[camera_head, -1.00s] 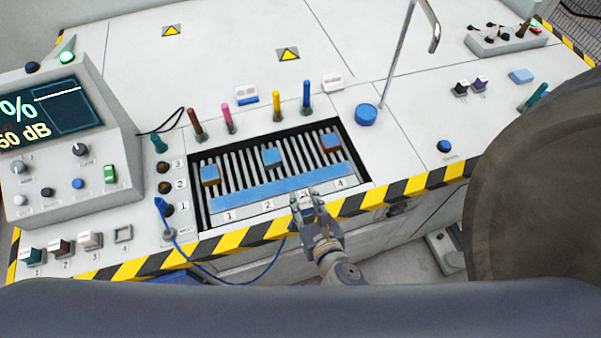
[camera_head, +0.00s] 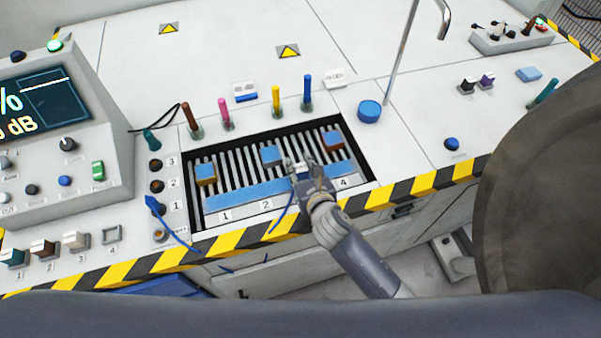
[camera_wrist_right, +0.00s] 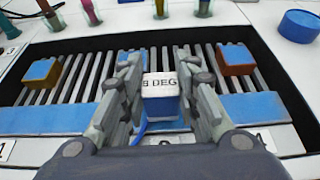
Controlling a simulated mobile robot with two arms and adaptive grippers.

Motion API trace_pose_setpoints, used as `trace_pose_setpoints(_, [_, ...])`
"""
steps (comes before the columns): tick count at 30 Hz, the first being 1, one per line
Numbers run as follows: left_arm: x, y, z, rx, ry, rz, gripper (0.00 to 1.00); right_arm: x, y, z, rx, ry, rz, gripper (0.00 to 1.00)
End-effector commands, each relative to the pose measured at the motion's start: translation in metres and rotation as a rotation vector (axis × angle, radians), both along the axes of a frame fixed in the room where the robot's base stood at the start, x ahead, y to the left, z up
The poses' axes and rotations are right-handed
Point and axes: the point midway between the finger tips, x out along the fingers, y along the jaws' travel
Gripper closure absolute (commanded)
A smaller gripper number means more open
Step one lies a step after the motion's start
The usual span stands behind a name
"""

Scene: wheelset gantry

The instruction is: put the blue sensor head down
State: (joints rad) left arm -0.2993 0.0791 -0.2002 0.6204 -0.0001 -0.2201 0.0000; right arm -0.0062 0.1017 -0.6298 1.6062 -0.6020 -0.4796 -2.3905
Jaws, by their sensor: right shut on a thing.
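My right gripper (camera_head: 299,170) is over the slatted bed, near the blue strip between labels 2 and 4. In the right wrist view its fingers (camera_wrist_right: 161,88) are closed on the blue sensor head (camera_wrist_right: 161,106), which has a white top lettered "8 DEG". A blue cable (camera_wrist_right: 140,131) comes off its lower left. The gripper mostly hides the head in the head view, and I cannot tell whether the head touches the slats. My left gripper is not in view.
Blue-topped blocks stand on the slats (camera_head: 231,162) at left (camera_head: 205,172), middle (camera_head: 270,155) and right (camera_head: 333,139). Coloured pegs, including a yellow one (camera_head: 276,97), line the back edge. A blue round knob (camera_head: 369,111) is right of the bed. A console (camera_head: 60,150) is left.

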Motion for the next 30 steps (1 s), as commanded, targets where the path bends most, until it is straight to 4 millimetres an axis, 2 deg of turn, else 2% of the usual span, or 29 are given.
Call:
trace_pose_setpoints(1, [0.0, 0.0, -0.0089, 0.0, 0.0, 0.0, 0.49, 0.0001, 0.0004, -0.0072, 0.001, -0.002, 0.0, 1.0])
trace_pose_setpoints(14, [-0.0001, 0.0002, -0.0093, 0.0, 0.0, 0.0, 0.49, 0.0001, 0.0003, -0.0091, 0.0, -0.002, 0.0, 1.0])
trace_pose_setpoints(15, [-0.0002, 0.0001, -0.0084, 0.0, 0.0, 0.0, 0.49, 0.0, 0.0002, -0.0082, -0.001, -0.001, 0.0, 0.62])
trace_pose_setpoints(17, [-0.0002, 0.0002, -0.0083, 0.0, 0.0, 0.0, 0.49, 0.0, 0.0001, -0.0082, -0.001, -0.001, 0.0, 0.51])
trace_pose_setpoints(26, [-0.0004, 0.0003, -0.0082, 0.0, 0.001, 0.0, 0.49, -0.0001, 0.0002, -0.0078, 0.0, -0.001, 0.0, 0.51])
trace_pose_setpoints(30, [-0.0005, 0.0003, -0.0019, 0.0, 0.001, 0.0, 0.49, -0.004, -0.001, -0.0015, 0.0, 0.0, 0.001, 0.51])
